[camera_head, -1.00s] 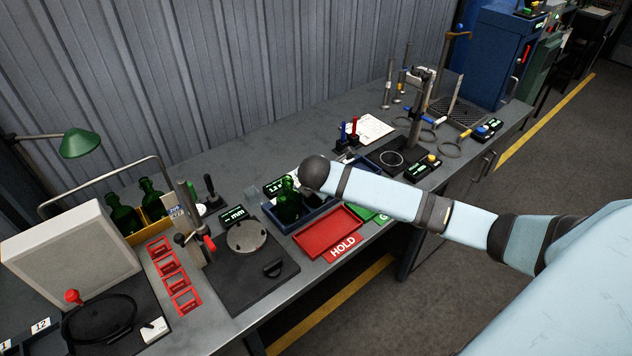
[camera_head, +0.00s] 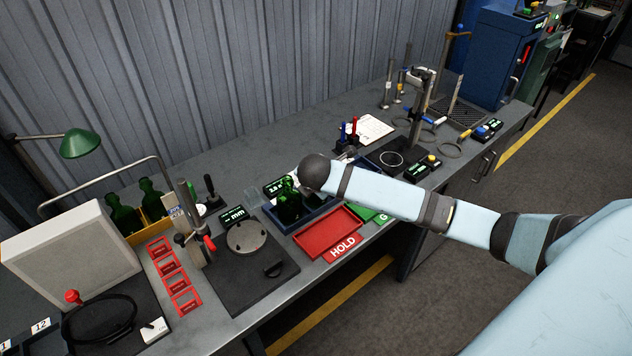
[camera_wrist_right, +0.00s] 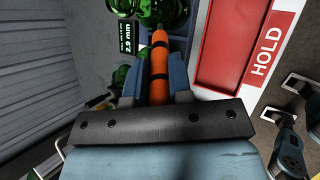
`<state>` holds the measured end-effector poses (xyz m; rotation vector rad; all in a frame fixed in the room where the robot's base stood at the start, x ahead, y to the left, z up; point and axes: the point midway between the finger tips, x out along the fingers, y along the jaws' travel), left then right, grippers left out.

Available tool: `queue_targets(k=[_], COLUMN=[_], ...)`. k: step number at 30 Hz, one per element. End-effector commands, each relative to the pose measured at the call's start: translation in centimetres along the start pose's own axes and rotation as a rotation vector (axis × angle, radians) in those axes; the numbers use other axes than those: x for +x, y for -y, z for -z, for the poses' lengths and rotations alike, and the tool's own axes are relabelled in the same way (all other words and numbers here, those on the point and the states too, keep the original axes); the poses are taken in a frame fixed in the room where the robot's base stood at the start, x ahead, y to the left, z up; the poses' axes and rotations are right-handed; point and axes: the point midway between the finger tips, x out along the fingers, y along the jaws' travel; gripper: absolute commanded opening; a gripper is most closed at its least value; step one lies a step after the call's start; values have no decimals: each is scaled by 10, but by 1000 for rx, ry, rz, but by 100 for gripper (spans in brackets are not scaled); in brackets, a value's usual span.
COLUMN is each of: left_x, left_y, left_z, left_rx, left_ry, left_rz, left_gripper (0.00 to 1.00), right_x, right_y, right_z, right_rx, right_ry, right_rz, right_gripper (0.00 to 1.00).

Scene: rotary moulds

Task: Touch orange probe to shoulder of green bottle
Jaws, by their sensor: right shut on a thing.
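My right gripper (camera_wrist_right: 160,85) is shut on the orange probe (camera_wrist_right: 159,62), which has dark bands and points away from the wrist. The probe's tip meets the edge of a green bottle (camera_wrist_right: 165,10) in the right wrist view; whether it truly touches is hard to tell. In the head view, green bottles (camera_head: 287,207) stand in a blue tray (camera_head: 316,212), partly behind my right arm's wrist. The probe and the right gripper's fingers are hidden there. A small display (camera_wrist_right: 127,38) beside the bottle reads about 2.9 mm.
A red HOLD tray (camera_head: 328,232) lies right of the bottles. A round plate (camera_head: 246,237) on a dark mat and a gauge stand (camera_head: 190,225) are to the left. More green bottles (camera_head: 152,199) stand in a yellow holder. The grey wall is behind the bench.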

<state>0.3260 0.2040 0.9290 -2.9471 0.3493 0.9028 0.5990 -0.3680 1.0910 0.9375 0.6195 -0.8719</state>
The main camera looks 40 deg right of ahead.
Motion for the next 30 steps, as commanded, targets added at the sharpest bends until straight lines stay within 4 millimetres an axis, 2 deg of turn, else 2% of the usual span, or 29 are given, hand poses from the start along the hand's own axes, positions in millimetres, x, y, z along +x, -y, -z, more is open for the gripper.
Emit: queue_targets(k=[13, 30], left_x=[0, 0], left_y=[0, 0], left_z=[0, 0], left_rx=[0, 0], left_ry=[0, 0], left_rz=[0, 0], left_gripper=[43, 43], right_x=[-15, -49], right_y=[-1, -20], right_z=[-2, -22], right_rx=[1, 1], right_ry=[1, 0], right_rz=[-1, -2], right_gripper=[0, 0])
